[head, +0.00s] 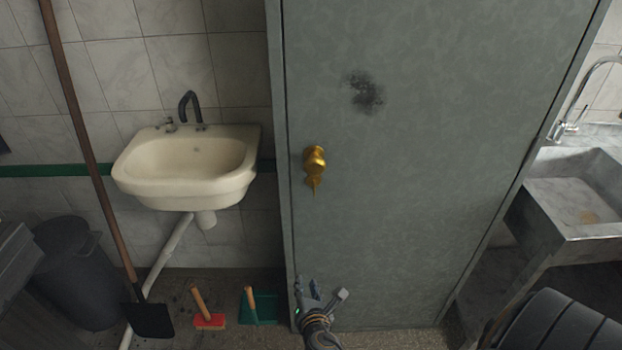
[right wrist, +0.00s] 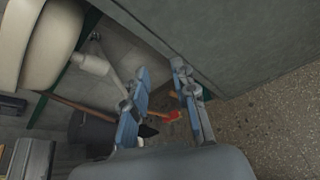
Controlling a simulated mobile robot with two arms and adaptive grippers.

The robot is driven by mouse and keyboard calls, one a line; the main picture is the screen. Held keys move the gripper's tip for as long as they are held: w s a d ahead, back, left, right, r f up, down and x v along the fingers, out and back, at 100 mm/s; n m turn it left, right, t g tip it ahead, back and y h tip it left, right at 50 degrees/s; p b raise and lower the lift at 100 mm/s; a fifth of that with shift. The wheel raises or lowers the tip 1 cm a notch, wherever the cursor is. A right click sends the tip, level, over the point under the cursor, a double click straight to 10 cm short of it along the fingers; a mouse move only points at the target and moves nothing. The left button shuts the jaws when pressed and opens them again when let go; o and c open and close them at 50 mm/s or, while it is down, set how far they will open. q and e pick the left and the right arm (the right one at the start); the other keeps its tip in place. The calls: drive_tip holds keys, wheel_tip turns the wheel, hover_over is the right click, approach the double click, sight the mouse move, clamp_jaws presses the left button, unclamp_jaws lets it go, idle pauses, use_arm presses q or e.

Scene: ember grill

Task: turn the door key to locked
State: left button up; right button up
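A grey-green door (head: 400,190) stands in the middle of the head view. A brass knob (head: 315,157) sits near its left edge. A small brass piece, which looks like the key (head: 314,184), hangs below the knob; its turn position is too small to tell. My right gripper (head: 322,289) is low in front of the door, well below the knob and apart from it. Its fingers (right wrist: 161,85) are spread with nothing between them in the right wrist view. My left gripper is not in view.
A cream sink (head: 190,165) hangs on the tiled wall left of the door. A long-handled shovel (head: 150,318), a red brush (head: 209,321) and a green dustpan (head: 262,308) stand below. A stone sink (head: 580,195) is at right. The space before the knob is clear.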

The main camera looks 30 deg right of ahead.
sight(314, 188)
drive_tip(key=d+r+n+t+h, duration=0.2)
drive_tip(key=r, duration=0.8)
drive_tip(key=d+r+n+t+h, duration=0.1)
drive_tip(key=d+r+n+h, duration=0.1)
drive_tip(key=r, duration=0.7)
drive_tip(key=p+x, duration=0.1)
drive_tip(key=x, duration=0.8)
drive_tip(key=a+p+x, duration=0.1)
drive_tip(key=x, duration=0.3)
drive_tip(key=shift+w+d+r+p, duration=0.1)
drive_tip(key=shift+w+d+p, duration=0.1)
drive_tip(key=shift+w+p, duration=0.2)
drive_tip(key=shift+w+d, duration=0.3)
drive_tip(key=shift+w, duration=0.2)
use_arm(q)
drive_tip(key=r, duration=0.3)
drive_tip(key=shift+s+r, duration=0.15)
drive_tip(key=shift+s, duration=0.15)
use_arm(e)
clamp_jaws()
